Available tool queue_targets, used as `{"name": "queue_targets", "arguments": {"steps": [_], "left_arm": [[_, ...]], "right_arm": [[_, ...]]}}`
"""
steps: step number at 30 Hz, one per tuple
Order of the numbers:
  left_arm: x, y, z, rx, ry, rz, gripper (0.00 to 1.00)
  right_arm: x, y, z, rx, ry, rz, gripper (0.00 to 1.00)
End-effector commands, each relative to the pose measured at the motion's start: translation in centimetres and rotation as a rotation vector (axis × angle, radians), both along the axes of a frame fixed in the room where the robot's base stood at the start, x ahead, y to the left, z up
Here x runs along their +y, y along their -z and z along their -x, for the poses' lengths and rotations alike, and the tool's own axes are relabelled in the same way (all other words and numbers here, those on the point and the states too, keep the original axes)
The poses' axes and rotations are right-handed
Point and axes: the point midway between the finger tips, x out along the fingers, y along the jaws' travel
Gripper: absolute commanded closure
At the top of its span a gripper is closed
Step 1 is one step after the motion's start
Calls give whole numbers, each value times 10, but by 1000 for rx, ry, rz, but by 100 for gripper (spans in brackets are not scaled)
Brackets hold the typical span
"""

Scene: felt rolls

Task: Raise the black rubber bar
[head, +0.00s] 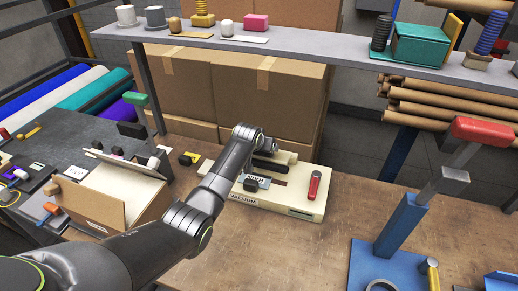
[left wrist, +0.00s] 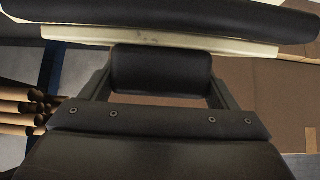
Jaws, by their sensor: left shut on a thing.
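A cream vacuum machine (head: 305,207) stands on the wooden bench, with a long black rubber bar (head: 270,164) toward its back. In the left wrist view a long black bar (left wrist: 180,18) spans the top, beside a cream strip (left wrist: 225,46). My left gripper (left wrist: 158,85) is shut on a short, rounded black grip piece (left wrist: 160,66), which sits against the cream strip. In the head view my left arm reaches over the machine, and its fingers and the held piece cannot be made out. My right gripper is not in view.
A red object (head: 314,184) lies on the machine's right side. An open cardboard box (head: 115,197) stands to the left. A blue press with a red handle (head: 400,225) is at the right. A loaded shelf (head: 300,45) crosses behind. Bench between machine and press is clear.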

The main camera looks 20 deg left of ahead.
Motion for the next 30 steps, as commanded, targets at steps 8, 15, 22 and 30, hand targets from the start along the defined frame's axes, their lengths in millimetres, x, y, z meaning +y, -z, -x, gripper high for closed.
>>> {"name": "queue_targets", "arguments": {"steps": [8,15,22,30], "left_arm": [[-1,-9,-11,170,0,-6,59],[-1,-12,-16,190,1,-6,59],[-1,-17,-21,179,0,-6,59],[-1,-20,-22,172,0,-6,60]], "right_arm": [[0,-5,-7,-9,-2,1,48],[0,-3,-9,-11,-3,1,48],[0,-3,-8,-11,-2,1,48],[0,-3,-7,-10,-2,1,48]]}}
